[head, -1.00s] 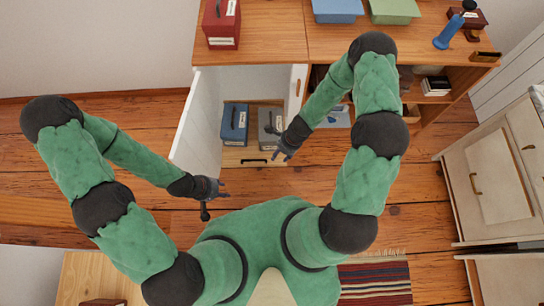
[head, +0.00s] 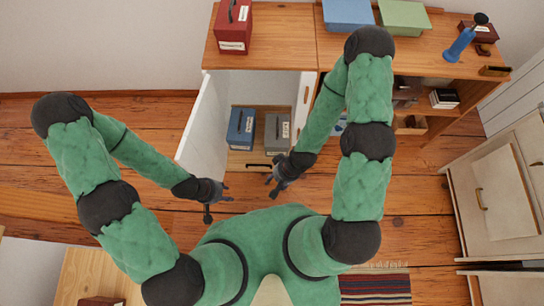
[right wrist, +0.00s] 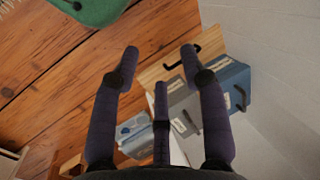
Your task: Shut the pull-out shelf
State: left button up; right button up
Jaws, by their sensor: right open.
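The pull-out shelf (head: 240,159) is a light wood tray with a dark bar handle (head: 258,167) on its front. It stands out at the bottom of the open cabinet. A blue box (head: 241,128) and a grey box (head: 277,131) sit on it. My right gripper (head: 274,189) is open and empty, just in front of the shelf's right part. In the right wrist view, its spread fingers (right wrist: 159,54) point toward the shelf front (right wrist: 160,72) and handle (right wrist: 183,57). My left gripper (head: 219,208) is open and empty, left of and nearer me than the shelf.
The white cabinet door (head: 204,125) stands open left of the shelf. Another door edge (head: 303,110) shows on the right, close to my right arm. A red box (head: 234,28) stands on the cabinet top. Bare wood floor lies in front.

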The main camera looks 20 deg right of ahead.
aim_at(256, 161)
jog(key=k+l+u, duration=0.1)
jog(key=u, duration=0.25)
jog(key=k+l+u, duration=0.15)
jog(key=u, duration=0.25)
jog(key=k+u, duration=0.15)
jog(key=u, duration=0.2)
